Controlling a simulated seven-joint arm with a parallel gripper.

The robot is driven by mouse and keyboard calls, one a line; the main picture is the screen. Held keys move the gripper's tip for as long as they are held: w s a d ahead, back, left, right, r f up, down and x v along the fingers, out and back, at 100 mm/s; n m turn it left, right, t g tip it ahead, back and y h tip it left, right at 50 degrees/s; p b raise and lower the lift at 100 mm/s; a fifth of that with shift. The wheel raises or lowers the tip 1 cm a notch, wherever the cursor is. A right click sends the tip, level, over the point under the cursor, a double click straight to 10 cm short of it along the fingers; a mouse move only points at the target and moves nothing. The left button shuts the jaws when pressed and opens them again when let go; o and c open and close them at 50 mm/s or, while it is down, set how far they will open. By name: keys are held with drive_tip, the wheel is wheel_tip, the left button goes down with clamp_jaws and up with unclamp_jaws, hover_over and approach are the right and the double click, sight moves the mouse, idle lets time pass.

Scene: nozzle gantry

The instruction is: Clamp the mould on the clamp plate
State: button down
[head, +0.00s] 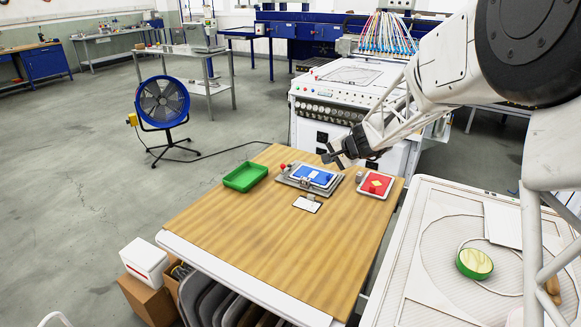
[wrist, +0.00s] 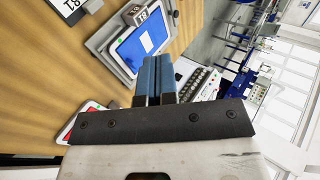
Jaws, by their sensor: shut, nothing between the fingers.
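The grey clamp plate (head: 286,181) lies on the wooden table. A blue slab with a pale patch, which looks like the mould, rests on it and shows in the head view (head: 314,176) and the wrist view (wrist: 136,50). A red knob (head: 283,166) stands at the plate's left back corner. My gripper (head: 328,156) is shut and empty, above and behind the plate's right side. Its dark blue fingers (wrist: 155,76) are together in the wrist view. Whether the clamp grips the slab is unclear.
A green tray (head: 245,177) stands left of the plate. A labelled card (head: 307,204) lies in front. The table's front half (head: 270,250) is clear.

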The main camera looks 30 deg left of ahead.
drive_tip(key=x, duration=0.6)
drive_tip(key=shift+w+a+r, duration=0.35)
drive_tip(key=shift+w, duration=0.05)
drive_tip(key=x, duration=1.1)
drive_tip(key=shift+a+r, duration=0.3)
drive_tip(key=shift+w+a+f, duration=0.1)
drive_tip(key=shift+w+a, duration=0.05)
drive_tip(key=shift+a, duration=0.5)
drive_tip(key=shift+w+a+f, duration=0.15)
drive_tip(key=shift+a, duration=0.5)
